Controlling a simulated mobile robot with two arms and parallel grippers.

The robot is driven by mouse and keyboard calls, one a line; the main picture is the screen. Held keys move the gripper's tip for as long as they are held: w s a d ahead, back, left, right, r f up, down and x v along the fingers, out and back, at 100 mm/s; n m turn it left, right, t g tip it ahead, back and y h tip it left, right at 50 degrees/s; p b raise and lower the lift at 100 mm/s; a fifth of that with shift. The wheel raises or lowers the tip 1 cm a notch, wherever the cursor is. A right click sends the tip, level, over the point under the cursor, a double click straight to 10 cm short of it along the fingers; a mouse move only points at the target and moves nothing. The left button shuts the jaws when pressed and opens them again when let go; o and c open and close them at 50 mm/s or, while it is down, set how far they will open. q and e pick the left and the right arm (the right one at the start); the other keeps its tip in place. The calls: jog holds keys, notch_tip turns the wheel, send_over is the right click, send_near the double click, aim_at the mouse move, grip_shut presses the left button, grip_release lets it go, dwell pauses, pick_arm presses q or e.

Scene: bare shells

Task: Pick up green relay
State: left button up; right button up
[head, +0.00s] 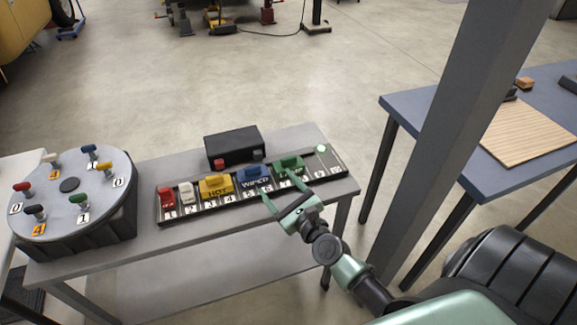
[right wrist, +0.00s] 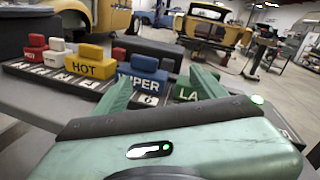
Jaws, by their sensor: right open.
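The green relay (head: 289,162) sits in the numbered black rack (head: 337,167) on a grey table, right of the blue WIPER relay (head: 251,177). My right gripper (head: 279,184) is open and empty at the rack's front, its fingers reaching toward the blue and green relays. In the right wrist view the blue relay (right wrist: 143,76) shows between the fingers (right wrist: 160,84). The green relay (right wrist: 185,93) is partly hidden by the right finger there. Whether a finger touches it, I cannot tell. My left gripper is not in view.
A yellow HOT relay (head: 214,187), a white relay (head: 186,194) and a red relay (head: 166,203) share the rack. A black box (head: 234,143) stands behind it. A round dial stand (head: 70,190) is at left. A grey post (head: 450,130) rises at right.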

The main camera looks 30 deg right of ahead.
aim_at(290, 160)
jog(key=d+m+h, duration=0.1)
jog(key=d+m, duration=0.1)
jog(key=d+m+h, duration=0.1)
jog(key=d+m, duration=0.1)
jog(key=w+d+m+h, duration=0.1)
jog(key=d+m, duration=0.1)
jog(key=shift+d+f+h, duration=0.1)
jog(key=shift+f+h, duration=0.15)
jog(key=shift+h, duration=0.15)
jog(key=p+x, duration=0.1)
jog(key=x, duration=0.5)
jog(key=shift+w+d, duration=0.15)
jog(key=shift+d, duration=0.1)
jog(key=shift+w, duration=0.4)
jog(key=shift+f, duration=0.1)
grip_shut()
